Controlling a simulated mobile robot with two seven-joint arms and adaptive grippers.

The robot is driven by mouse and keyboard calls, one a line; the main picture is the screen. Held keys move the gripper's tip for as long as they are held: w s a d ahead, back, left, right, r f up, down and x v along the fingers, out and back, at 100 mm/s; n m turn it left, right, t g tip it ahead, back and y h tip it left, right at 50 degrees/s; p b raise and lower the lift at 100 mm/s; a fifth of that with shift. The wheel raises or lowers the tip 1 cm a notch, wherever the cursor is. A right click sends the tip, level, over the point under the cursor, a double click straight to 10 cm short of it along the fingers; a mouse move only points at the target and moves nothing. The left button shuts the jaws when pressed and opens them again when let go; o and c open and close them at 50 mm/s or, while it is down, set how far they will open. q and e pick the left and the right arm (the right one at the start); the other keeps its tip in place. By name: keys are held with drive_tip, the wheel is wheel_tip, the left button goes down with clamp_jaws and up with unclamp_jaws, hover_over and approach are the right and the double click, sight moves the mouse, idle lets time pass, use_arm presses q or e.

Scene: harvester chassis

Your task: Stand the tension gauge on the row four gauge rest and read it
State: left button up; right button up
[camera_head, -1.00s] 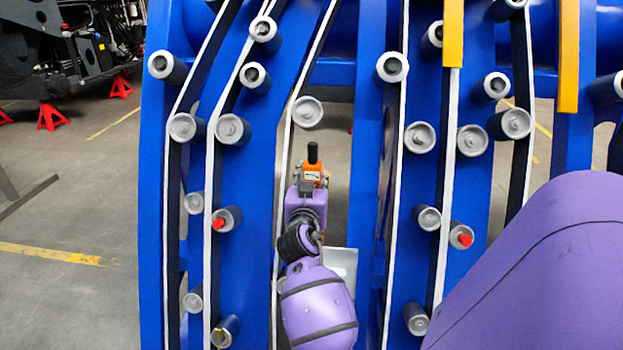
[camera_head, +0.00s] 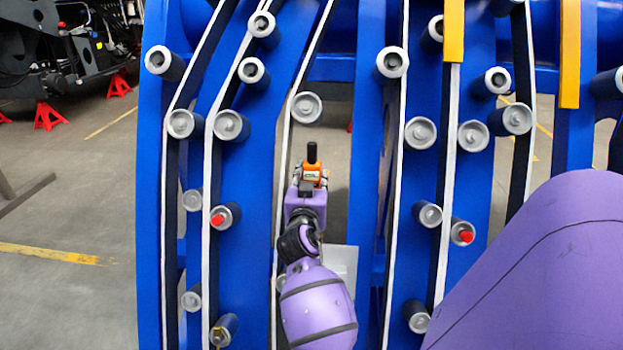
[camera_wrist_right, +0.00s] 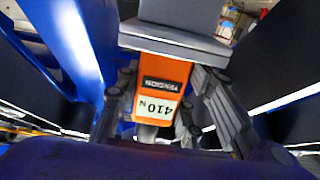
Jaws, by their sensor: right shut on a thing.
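The tension gauge (camera_head: 312,172) is a small orange body with a black knob on top. It stands about upright in the gap between two blue frame plates, in the middle of the head view. My right gripper (camera_head: 310,184) is shut on it from below. In the right wrist view the gauge (camera_wrist_right: 162,85) sits between the dark fingers (camera_wrist_right: 165,102). Its label reads TENSION and 410 N, upside down in that picture. A grey block (camera_wrist_right: 180,38) adjoins its orange body. I cannot identify the row four gauge rest. My left gripper is out of view.
Blue frame plates (camera_head: 376,130) with white-edged belts and several grey rollers (camera_head: 420,133) stand close on both sides. Two rollers have red centres (camera_head: 217,220). A pale grey plate (camera_head: 343,262) shows behind my right arm. Yellow bars (camera_head: 569,60) hang at upper right. Open floor lies left.

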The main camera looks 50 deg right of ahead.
drive_tip(key=o, duration=1.2)
drive_tip(key=shift+o, duration=0.3)
drive_tip(key=shift+f, duration=0.1)
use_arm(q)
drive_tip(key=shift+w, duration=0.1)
use_arm(e)
drive_tip(key=v, duration=1.2)
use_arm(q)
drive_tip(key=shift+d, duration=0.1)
use_arm(e)
drive_tip(key=shift+s, duration=0.1)
